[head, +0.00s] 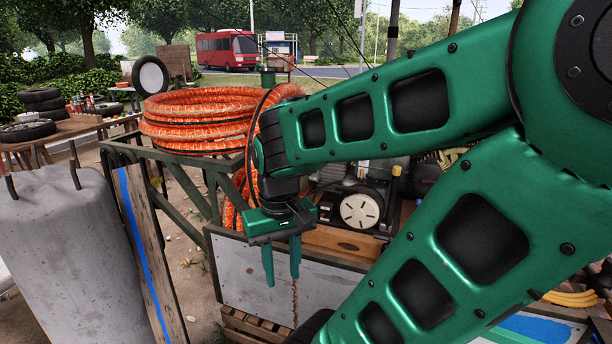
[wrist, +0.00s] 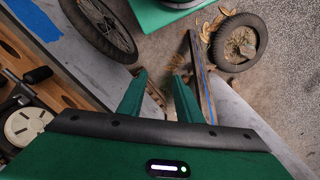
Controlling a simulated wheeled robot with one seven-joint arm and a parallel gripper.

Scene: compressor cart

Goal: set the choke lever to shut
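The engine (head: 360,209) of the compressor cart, with a round pale starter cover, stands behind my gripper and to its right in the head view. The pale cover (wrist: 24,126) also shows at the left edge of the wrist view. I cannot make out the choke lever for certain in either view; my arm hides part of the machine. My gripper (head: 282,276) points down in front of the cart, left of the engine and apart from it. In the wrist view my gripper (wrist: 159,76) has its two fingers apart with nothing between them.
Orange hose coils (head: 200,115) rest on a green metal frame (head: 175,160) behind. A concrete block (head: 85,235) and a plank with a blue stripe (head: 145,245) stand at left. A grey panel (head: 270,278) stands below my gripper. Wheels (wrist: 240,43) lie near the wrist view's top.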

